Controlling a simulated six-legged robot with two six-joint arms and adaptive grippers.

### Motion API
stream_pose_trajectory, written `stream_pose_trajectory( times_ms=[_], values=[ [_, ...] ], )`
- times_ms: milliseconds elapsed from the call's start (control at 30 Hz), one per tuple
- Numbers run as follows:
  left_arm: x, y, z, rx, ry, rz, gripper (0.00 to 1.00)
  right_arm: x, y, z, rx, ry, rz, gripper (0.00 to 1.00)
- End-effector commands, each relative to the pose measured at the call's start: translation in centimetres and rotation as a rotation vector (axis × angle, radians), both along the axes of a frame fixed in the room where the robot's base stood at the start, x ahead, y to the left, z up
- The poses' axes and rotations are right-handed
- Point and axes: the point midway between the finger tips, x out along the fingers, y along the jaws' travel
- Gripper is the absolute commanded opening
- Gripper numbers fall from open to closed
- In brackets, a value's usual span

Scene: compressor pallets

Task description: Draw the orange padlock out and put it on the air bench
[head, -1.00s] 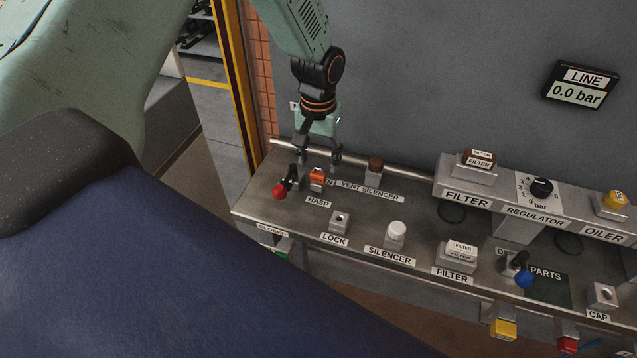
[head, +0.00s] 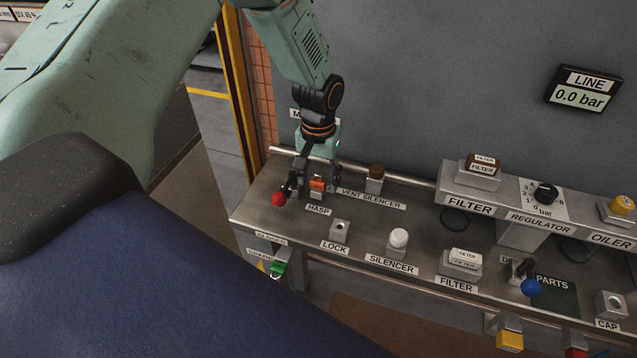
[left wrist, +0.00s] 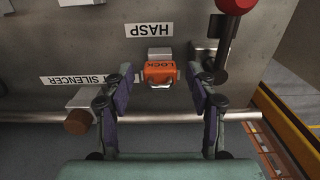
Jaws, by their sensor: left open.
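The orange padlock (head: 317,184) sits in the hasp block on the bench, behind the HASP label. In the left wrist view the padlock (left wrist: 160,72), marked LOCK, lies between the two fingers of my left gripper (left wrist: 163,92). The left gripper (head: 318,182) is open, with a finger on each side of the padlock and a visible gap to each. The air bench (head: 270,215) is the grey metal top, with an empty-looking LOCK holder (head: 339,231) in front of the hasp. My right gripper is not in view.
A red-knobbed lever (head: 279,199) stands close to the left of the padlock. A brown vent silencer (head: 375,171) is to the right. A white silencer (head: 398,238) and a filter (head: 461,261) stand further right. A rail runs along the back edge.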

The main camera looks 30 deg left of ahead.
Motion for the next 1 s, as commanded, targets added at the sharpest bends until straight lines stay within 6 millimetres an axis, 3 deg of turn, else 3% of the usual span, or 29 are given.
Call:
stream_pose_trajectory(
  times_ms=[1000],
  values=[
    [-0.01, 0.01, 0.08, 0.000, 0.000, 0.000, 0.57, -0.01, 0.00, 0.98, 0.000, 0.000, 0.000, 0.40]
  ],
)
